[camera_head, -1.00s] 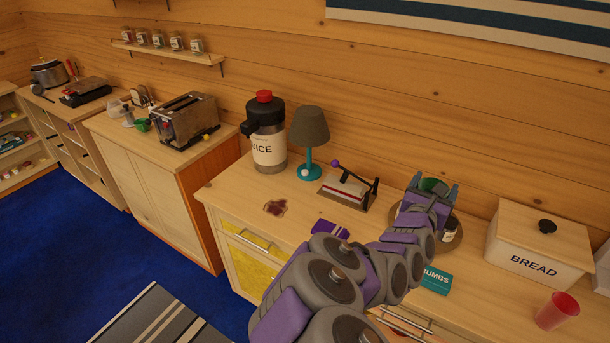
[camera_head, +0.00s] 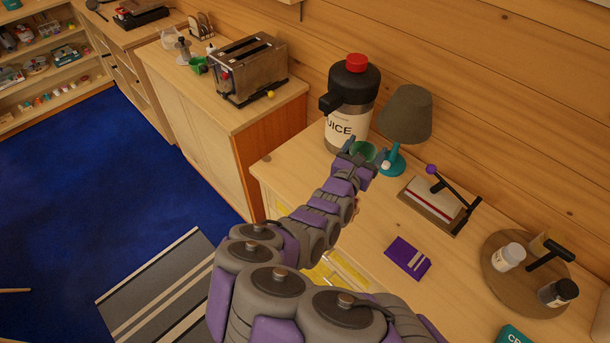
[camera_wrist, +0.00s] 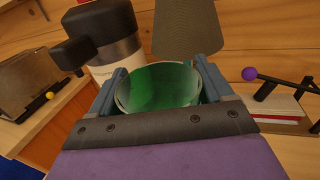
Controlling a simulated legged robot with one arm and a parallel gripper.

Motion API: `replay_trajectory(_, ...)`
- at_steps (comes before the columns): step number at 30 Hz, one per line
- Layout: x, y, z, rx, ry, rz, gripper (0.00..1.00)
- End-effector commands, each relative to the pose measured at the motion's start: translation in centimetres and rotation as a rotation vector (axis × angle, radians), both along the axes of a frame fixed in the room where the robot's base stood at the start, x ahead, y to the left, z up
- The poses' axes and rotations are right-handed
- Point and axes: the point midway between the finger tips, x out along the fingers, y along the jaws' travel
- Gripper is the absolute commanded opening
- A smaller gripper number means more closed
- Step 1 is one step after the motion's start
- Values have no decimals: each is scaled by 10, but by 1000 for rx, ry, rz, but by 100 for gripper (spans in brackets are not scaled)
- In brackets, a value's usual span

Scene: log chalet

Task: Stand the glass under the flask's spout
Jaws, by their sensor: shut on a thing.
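The flask (camera_head: 351,105) stands on the counter against the log wall, with a "JUICE" label, a black top and a red cap. Its black spout (camera_head: 329,103) points left in the head view; the flask also shows in the wrist view (camera_wrist: 117,62). My gripper (camera_wrist: 160,88) is shut on a green glass (camera_wrist: 158,90), one finger on each side. In the head view the glass (camera_head: 362,152) is mostly hidden by my gripper. It is in front of the flask, to the right of the spout and not beneath it. I cannot tell its height above the counter.
A lamp (camera_head: 404,118) with a teal base stands close to the right of the flask. A lever press (camera_head: 438,196), a purple packet (camera_head: 408,257) and a round tray (camera_head: 527,305) are farther right. A toaster (camera_head: 247,69) is on the left counter, across a gap.

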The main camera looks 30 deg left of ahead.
Motion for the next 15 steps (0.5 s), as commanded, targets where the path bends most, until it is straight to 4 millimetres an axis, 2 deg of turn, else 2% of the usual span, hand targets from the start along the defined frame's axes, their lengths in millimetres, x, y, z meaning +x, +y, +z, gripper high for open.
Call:
replay_trajectory(1,-16,23,-18,-6,5,28,44)
replay_trajectory(3,-36,48,-37,-7,6,50,44)
replay_trajectory(6,-63,73,-63,-12,8,72,44)
replay_trajectory(10,-87,92,-84,-13,7,86,44)
replay_trajectory(15,-98,98,-95,-7,5,91,44)
